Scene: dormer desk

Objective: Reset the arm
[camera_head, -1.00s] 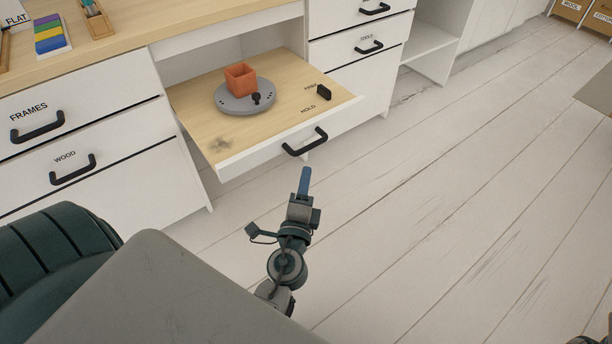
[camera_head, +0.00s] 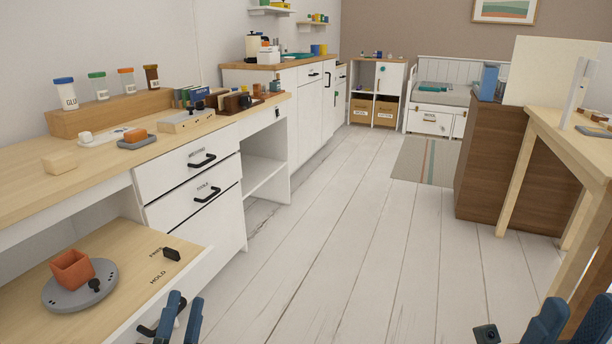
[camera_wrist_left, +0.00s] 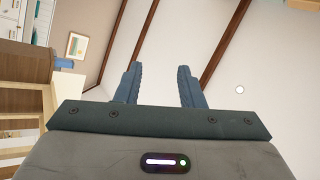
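My left gripper (camera_head: 181,318) shows at the bottom of the head view, in front of the pulled-out drawer board. Its two blue fingers stand apart, pointing up, with nothing between them. The left wrist view also shows these fingers (camera_wrist_left: 159,85) apart and empty, against the ceiling and wooden beams. My right gripper (camera_head: 570,322) is at the bottom right corner of the head view, partly cut off. Its two blue fingers look apart, and nothing shows between them.
The pulled-out board (camera_head: 130,250) carries a grey turntable (camera_head: 70,296) with an orange square pot (camera_head: 72,268). Jars and small items stand on the desk (camera_head: 60,195). A wooden table (camera_head: 570,140) is at right. The floor between is clear.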

